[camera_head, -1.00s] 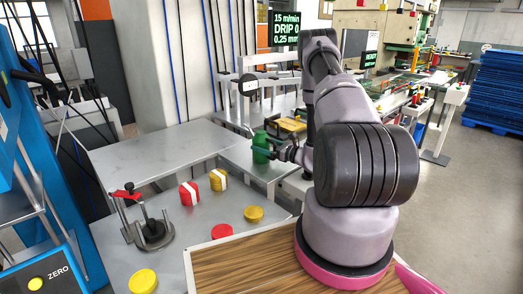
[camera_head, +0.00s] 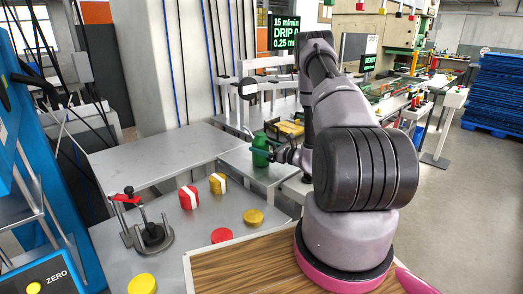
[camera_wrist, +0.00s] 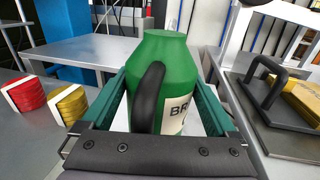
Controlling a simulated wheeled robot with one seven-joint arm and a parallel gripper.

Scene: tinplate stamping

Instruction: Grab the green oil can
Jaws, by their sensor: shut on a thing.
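The green oil can (camera_head: 260,150) is upright between the fingers of my gripper (camera_head: 268,155), at the far side of the grey table. In the wrist view the can (camera_wrist: 170,62) fills the middle, with a black handle toward me and a pale label partly hidden by the handle. My gripper (camera_wrist: 162,108) is shut on the can, one green finger along each side. Whether the can's base touches the surface below cannot be told.
A red tin with a white band (camera_head: 189,197) and a yellow one (camera_head: 218,184) stand on the table (camera_head: 185,235). Red (camera_head: 222,236) and yellow (camera_head: 253,216) discs lie nearer. A stand with a red lever (camera_head: 151,232) is at left. A black-handled tool (camera_wrist: 276,82) lies right of the can.

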